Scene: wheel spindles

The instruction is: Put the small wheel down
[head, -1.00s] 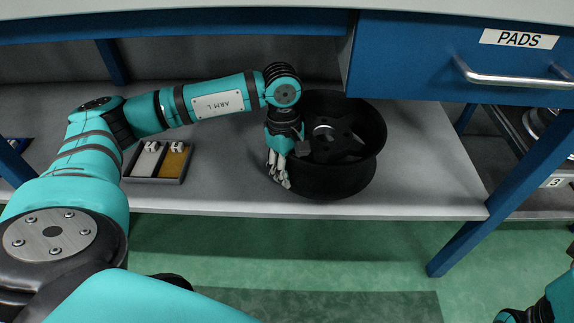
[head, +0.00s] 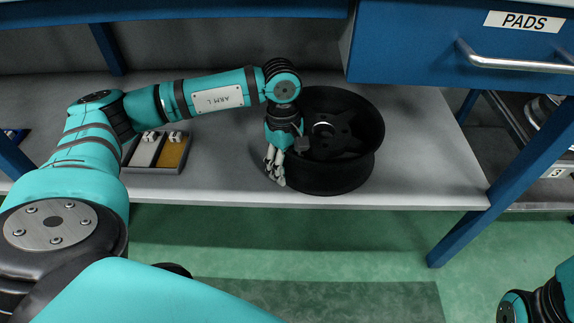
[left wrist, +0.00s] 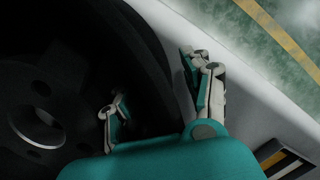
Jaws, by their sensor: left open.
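The small wheel (head: 335,181) is a dark black rim with spokes. It lies flat on the grey lower shelf (head: 430,160), close to the front edge. My left gripper (head: 277,170) points down at the wheel's left side. In the left wrist view the wheel (left wrist: 62,78) fills the left part. There my left gripper (left wrist: 155,88) is open, with one finger inside the rim and the other outside it, and the rim wall between them. Light shows between the outer finger and the wall. The fingertips' lower ends are partly dark.
A small tray (head: 153,169) with grey and yellow compartments and white pieces lies left of the wheel. A blue drawer (head: 420,45) marked PADS overhangs at the right. A blue leg (head: 505,185) stands right of the shelf. The shelf right of the wheel is clear.

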